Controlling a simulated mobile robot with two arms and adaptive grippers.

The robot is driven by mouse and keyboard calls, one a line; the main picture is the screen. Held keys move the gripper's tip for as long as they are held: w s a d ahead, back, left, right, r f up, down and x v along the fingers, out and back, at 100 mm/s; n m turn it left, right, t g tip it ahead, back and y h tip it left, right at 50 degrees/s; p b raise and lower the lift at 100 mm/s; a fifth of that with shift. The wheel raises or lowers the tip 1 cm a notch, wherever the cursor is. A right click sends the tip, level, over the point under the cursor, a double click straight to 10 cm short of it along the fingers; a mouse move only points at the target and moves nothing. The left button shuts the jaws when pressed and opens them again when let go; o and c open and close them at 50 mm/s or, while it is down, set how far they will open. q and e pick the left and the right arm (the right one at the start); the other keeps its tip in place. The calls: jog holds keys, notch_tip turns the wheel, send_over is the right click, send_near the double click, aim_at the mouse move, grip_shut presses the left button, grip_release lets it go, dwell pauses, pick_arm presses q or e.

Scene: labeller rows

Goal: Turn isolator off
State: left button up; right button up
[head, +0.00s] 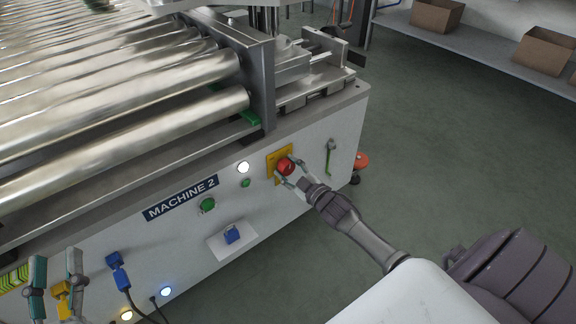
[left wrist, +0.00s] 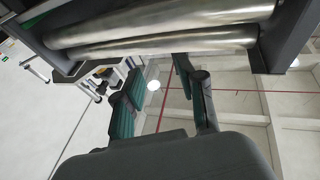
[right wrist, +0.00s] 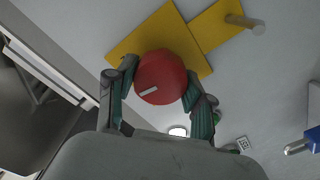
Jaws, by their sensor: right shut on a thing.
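The isolator is a round red knob (head: 286,167) on a yellow plate (head: 272,160) on the front panel of Machine 2. In the right wrist view the red knob (right wrist: 160,78) sits between my fingers, with a pale mark on its face lying slightly tilted from level. My right gripper (head: 287,173) is shut on the knob, with a finger on each side. The yellow plate (right wrist: 137,45) shows behind it. My left gripper (head: 55,262) is at the lower left in the head view, apart from the knob. Its fingers stand apart and empty in the left wrist view (left wrist: 160,90).
Metal rollers (head: 120,100) lie above. Cardboard boxes (head: 437,15) stand on a shelf at the back right.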

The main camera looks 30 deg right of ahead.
jog(key=n, duration=0.2)
jog(key=shift+n, duration=1.3)
jog(key=shift+a+f+n, duration=0.1)
jog(key=shift+n, duration=1.2)
pick_arm(q)
jog(key=shift+s+r+t+h+b, duration=0.3)
jog(key=shift+r+t, duration=0.1)
jog(key=shift+r, duration=0.35)
pick_arm(e)
jog(key=shift+n, duration=1.8)
jog(key=o, duration=1.2)
jog(key=shift+c, duration=0.2)
